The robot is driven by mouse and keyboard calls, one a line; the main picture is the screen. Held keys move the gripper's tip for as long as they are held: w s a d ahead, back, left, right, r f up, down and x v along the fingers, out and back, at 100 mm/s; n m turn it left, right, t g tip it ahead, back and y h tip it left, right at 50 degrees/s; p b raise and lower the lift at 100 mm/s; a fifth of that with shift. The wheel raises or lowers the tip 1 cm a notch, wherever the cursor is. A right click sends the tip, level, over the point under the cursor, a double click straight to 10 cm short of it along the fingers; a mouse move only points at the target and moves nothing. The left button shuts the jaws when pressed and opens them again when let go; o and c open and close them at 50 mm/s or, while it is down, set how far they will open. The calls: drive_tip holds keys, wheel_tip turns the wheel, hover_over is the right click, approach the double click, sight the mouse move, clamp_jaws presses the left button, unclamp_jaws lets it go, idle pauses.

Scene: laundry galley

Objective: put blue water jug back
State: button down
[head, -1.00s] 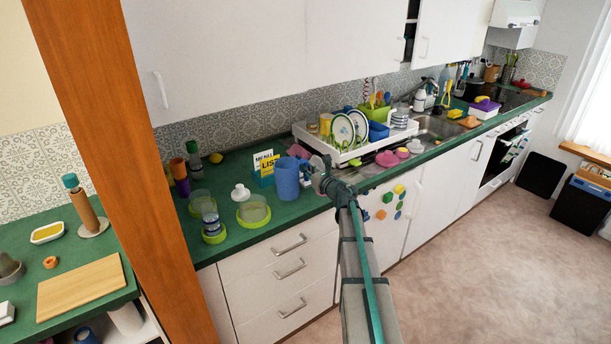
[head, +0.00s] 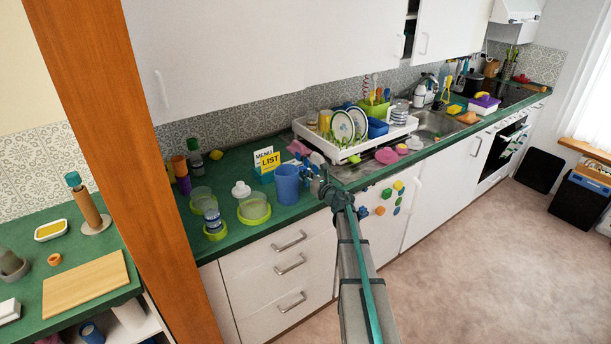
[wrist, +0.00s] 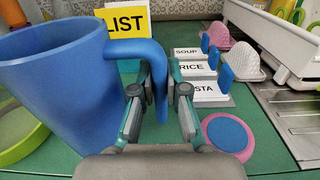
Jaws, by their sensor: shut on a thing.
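The blue water jug (head: 287,186) stands upright at the green counter, in front of the yellow LIST sign (head: 271,163). In the wrist view the jug (wrist: 60,85) fills the left side, with its handle (wrist: 150,55) on the right. My gripper (head: 306,181) is at the jug's right side. In the wrist view my gripper (wrist: 160,95) has its fingers on either side of the lower handle and is shut on it.
A white dish rack (head: 345,155) is to the right. SOUP, RICE and PASTA labels (wrist: 199,68) and a pink-and-blue disc (wrist: 228,137) lie right of the handle.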

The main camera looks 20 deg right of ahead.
drive_tip(key=c, duration=1.2)
unclamp_jaws()
drive_tip(key=shift+s+r, duration=0.1)
drive_tip(key=s+d+b, duration=0.2)
drive_tip(key=s+b, duration=0.1)
drive_tip(key=s, duration=0.8)
drive_tip(key=shift+s+b, duration=0.35)
drive_tip(key=shift+d, duration=0.1)
